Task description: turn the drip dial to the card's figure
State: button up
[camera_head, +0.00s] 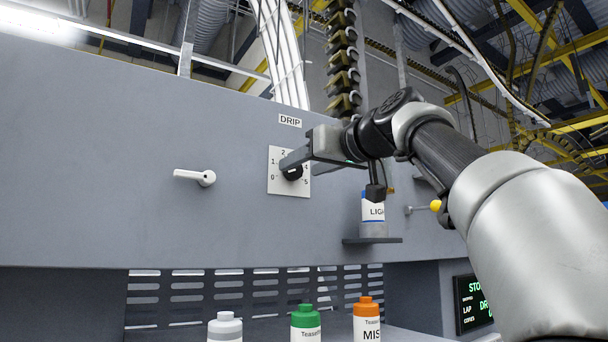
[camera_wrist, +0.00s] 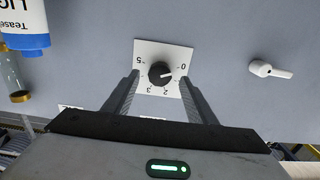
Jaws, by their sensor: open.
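The drip dial is a black round knob (camera_wrist: 160,72) on a white plate (camera_head: 274,183) under a DRIP label (camera_head: 290,120) on the grey panel. The plate carries figures from 0 to 5. In the wrist view, which shows the plate upside down, the knob's white mark points right, toward the 0 and 1 side; the exact figure is unclear. My gripper (camera_wrist: 160,78) is open, its fingers on either side of the knob with gaps showing. In the head view my gripper (camera_head: 298,166) partly covers the knob and plate. I cannot make out a card with a figure.
A white lever (camera_head: 196,177) sits left of the dial, and a yellow-tipped lever (camera_head: 435,206) to the right. A blue-and-white bottle (camera_head: 373,210) stands on a small shelf. White, green (camera_head: 305,318) and orange-capped (camera_head: 367,318) bottles stand below. A dark screen (camera_head: 472,303) is cut off lower right.

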aim_at(293, 171)
jog(key=shift+p+x, duration=0.3)
jog(key=shift+x, duration=1.05)
jog(key=c, duration=1)
jog(key=shift+c, duration=0.2)
